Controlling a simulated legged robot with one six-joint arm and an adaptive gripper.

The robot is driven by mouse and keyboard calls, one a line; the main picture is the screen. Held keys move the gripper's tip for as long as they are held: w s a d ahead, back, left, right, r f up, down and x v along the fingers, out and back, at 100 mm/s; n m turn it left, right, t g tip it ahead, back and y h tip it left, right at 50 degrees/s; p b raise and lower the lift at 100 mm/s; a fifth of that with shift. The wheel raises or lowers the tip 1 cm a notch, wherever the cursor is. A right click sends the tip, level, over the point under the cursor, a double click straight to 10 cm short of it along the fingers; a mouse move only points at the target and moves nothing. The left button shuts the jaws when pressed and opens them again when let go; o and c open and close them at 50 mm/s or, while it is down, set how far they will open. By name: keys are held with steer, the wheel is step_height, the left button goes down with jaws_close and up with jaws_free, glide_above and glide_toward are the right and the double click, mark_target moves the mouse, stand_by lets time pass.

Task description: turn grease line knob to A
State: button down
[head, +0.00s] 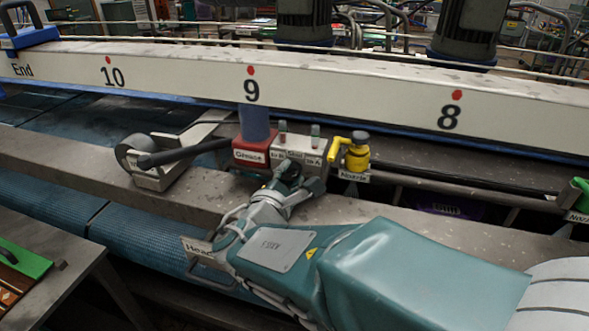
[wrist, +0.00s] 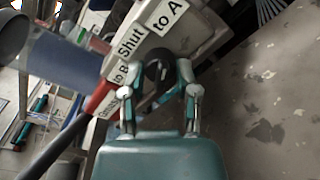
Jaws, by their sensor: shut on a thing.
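The grease line knob (wrist: 152,70) is a small dark round part on the front of a pale grey valve block (head: 299,149). In the wrist view the block carries the labels "to B" (wrist: 118,73), "Shut" (wrist: 131,41) and "to A" (wrist: 166,15). My gripper (wrist: 164,78) is shut on the knob, with one finger on each side of it. In the head view my gripper (head: 290,172) reaches the front of the block and hides the knob. I cannot tell which label the knob points to.
A red box marked Grease (head: 250,152) with a blue cylinder (head: 254,122) stands left of the block. A yellow nozzle valve (head: 357,155) stands close on the right. A roller on a bracket (head: 135,152) is farther left. The grey beam (head: 400,220) in front is bare.

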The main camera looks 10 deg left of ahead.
steer(key=shift+c, duration=1.8)
jaws_free()
steer(key=s+a, duration=0.1)
steer(key=s, duration=1)
steer(key=shift+s+a+r, duration=0.25)
steer(key=shift+s, duration=0.15)
steer(key=shift+s, duration=0.1)
